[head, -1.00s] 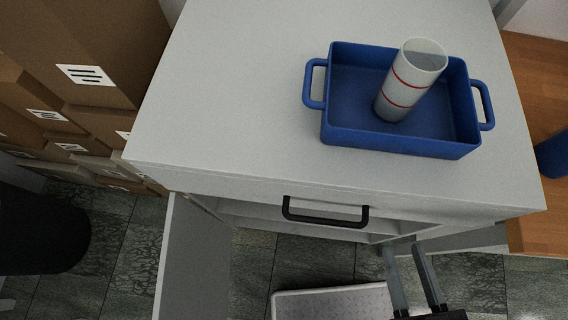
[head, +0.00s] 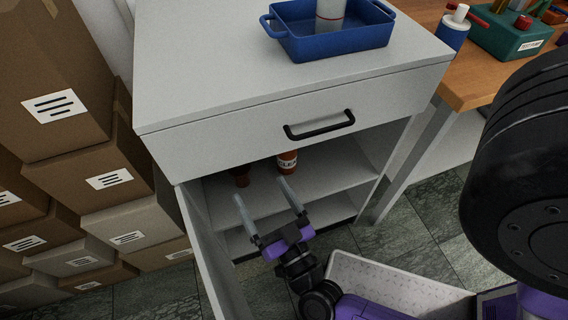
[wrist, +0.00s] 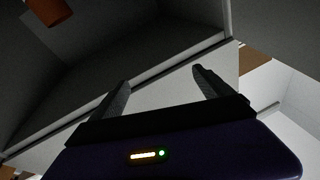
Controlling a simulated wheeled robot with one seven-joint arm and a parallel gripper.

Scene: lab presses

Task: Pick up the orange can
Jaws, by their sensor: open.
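An orange can with a white label (head: 287,162) stands on the upper shelf inside the open cabinet (head: 330,168). A second, darker reddish-brown object (head: 240,176) is on the same shelf to its left, partly in shadow. My gripper (head: 264,194) is open and empty in front of the shelf, its fingers pointing into the cabinet, short of both objects. In the wrist view my gripper's fingers (wrist: 162,78) are apart with nothing between them. An orange object (wrist: 48,12) shows there at the upper left; I cannot tell which of the two it is.
The cabinet door (head: 210,255) is swung open at the left of my gripper. A closed drawer with a black handle (head: 320,127) is above the opening. A blue tray (head: 335,44) holding a white cylinder stands on top. Boxes (head: 60,100) are stacked at the left.

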